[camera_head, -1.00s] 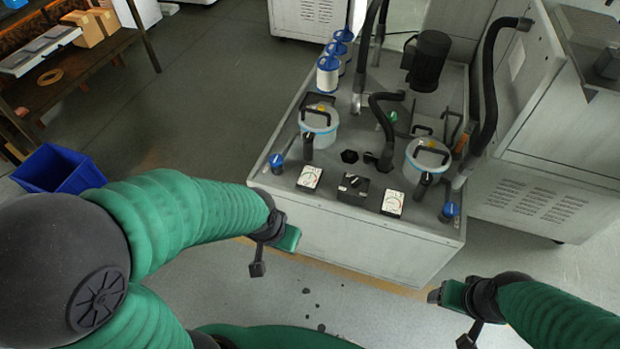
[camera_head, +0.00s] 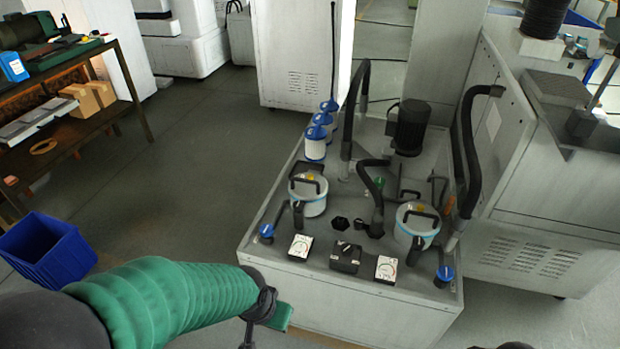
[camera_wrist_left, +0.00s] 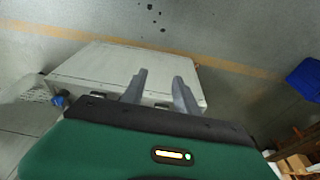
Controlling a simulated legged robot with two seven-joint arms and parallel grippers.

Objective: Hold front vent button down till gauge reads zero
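A grey filter tank unit (camera_head: 300,300) stands ahead of me. On it are two pale canisters with black handles, the left canister (camera_head: 311,203) and the right canister (camera_head: 407,237). A small yellow spot, maybe a vent button, shows on the left lid (camera_head: 309,178) and on the right lid (camera_head: 420,207). Two white dial gauges, left (camera_head: 300,246) and right (camera_head: 386,268), sit along the near edge; their readings are too small to tell. My left gripper (camera_head: 284,317) is below the unit's near left edge. In the left wrist view its fingers (camera_wrist_left: 159,82) are apart and empty. My right gripper is out of view.
A black box (camera_head: 345,258) sits between the gauges. Blue-handled valves (camera_head: 267,231) (camera_head: 445,273), black hoses (camera_head: 470,150) and a dark motor (camera_head: 411,126) rise from the unit. A blue bin (camera_head: 45,250) stands left. The floor between is clear.

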